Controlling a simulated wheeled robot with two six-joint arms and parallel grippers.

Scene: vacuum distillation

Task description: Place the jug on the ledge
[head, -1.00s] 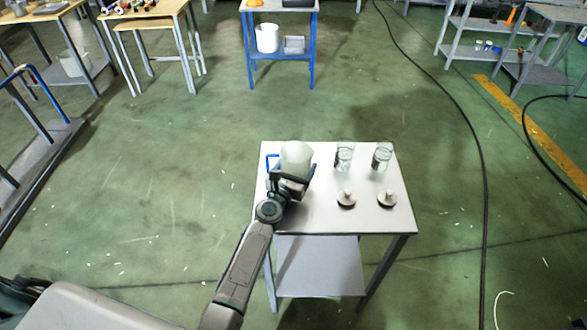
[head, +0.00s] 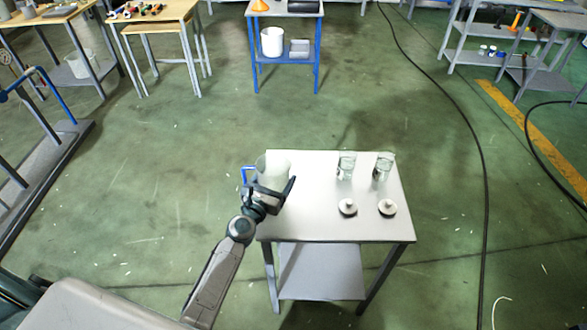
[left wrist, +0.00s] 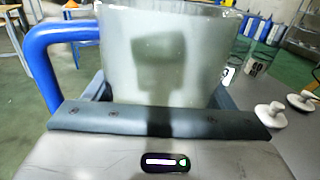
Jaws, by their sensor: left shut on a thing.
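A pale translucent jug (head: 272,167) with a blue handle (head: 248,175) is at the left edge of the small white table (head: 318,222). Its handle points left, past the table edge. My left gripper (head: 270,192) is shut on the jug from the near side. In the left wrist view the jug (left wrist: 165,60) fills the middle between the fingers, with the blue handle (left wrist: 38,62) at left. The jug looks upright; its base is hidden, so I cannot tell whether it touches the table. I cannot pick out which surface is the ledge. My right gripper is out of view.
Two glass beakers (head: 346,166) (head: 383,168) stand at the table's back right. A lower shelf (head: 320,272) under the table is bare. A blue-legged table (head: 287,47) stands behind.

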